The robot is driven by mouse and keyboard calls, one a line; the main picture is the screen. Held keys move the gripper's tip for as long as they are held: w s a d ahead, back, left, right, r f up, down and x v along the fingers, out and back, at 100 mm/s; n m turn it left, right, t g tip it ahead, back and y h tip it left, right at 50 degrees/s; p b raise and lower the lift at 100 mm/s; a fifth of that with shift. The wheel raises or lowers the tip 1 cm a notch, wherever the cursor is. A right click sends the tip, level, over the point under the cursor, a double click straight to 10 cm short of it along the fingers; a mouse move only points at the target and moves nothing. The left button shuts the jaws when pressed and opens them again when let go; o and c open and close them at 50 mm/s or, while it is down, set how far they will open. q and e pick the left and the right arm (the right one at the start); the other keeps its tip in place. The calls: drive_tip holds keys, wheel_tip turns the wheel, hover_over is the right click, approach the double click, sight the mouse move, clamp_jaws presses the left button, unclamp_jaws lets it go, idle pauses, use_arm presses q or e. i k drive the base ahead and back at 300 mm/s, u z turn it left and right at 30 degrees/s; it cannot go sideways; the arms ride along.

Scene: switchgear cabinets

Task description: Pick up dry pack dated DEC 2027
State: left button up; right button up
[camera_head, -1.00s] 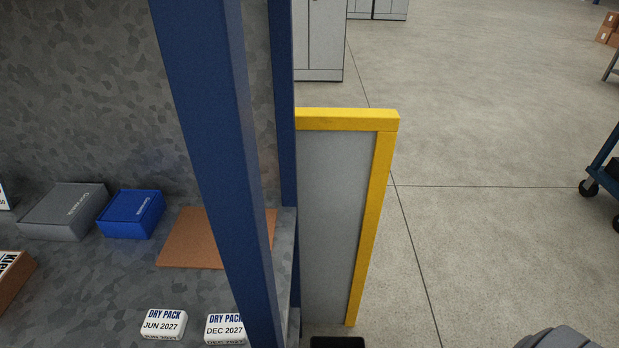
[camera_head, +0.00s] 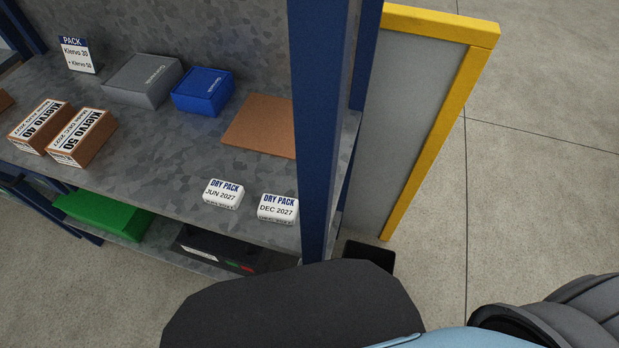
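The white dry pack marked DEC 2027 (camera_head: 278,208) lies on the grey shelf near its front edge, close to the blue post at the shelf's right end. A similar white dry pack marked JUN 2027 (camera_head: 223,193) lies just to its left, with a gap between them. Neither gripper shows in the view. Dark and light-blue parts of my own body fill the bottom right.
The shelf (camera_head: 165,150) also holds a grey box (camera_head: 143,80), a blue box (camera_head: 203,92), a brown mat (camera_head: 262,126) and Klervo cartons (camera_head: 81,139). The blue post (camera_head: 321,120) and a yellow-framed panel (camera_head: 437,120) stand at right. A green box (camera_head: 103,215) sits below.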

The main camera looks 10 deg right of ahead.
sight(280, 210)
drive_tip(key=z, duration=0.5)
drive_tip(key=k, duration=0.95)
drive_tip(key=z, duration=1.15)
drive_tip(key=k, duration=0.25)
drive_tip(key=u, duration=0.05)
